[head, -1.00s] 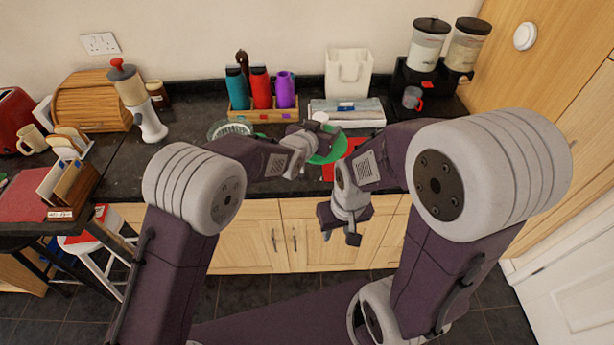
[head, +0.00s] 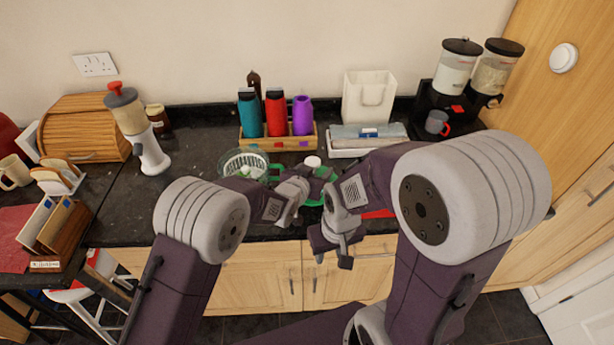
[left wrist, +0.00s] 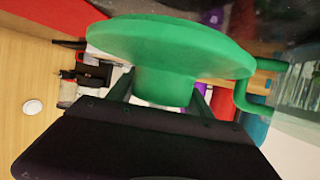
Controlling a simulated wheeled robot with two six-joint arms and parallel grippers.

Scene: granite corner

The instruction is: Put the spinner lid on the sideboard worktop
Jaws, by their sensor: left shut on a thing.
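The green spinner lid (left wrist: 165,45) fills the top of the left wrist view, its crank at the right. My left gripper (left wrist: 160,92) is shut on the narrower round part of the lid. In the head view my left gripper (head: 308,187) holds the lid (head: 319,187) over the sideboard worktop (head: 200,150), and my arms hide much of it. I cannot tell whether the lid touches the worktop. My right gripper (head: 333,257) is empty near the front edge, its fingers apart.
A clear spinner bowl with a pale basket (head: 245,163) stands left of the lid. Behind are a wooden bottle rack (head: 278,143), a white bag-shaped holder (head: 367,97) and a tray (head: 368,139). A red mat (head: 379,213) lies right. Dark worktop left of the bowl is clear.

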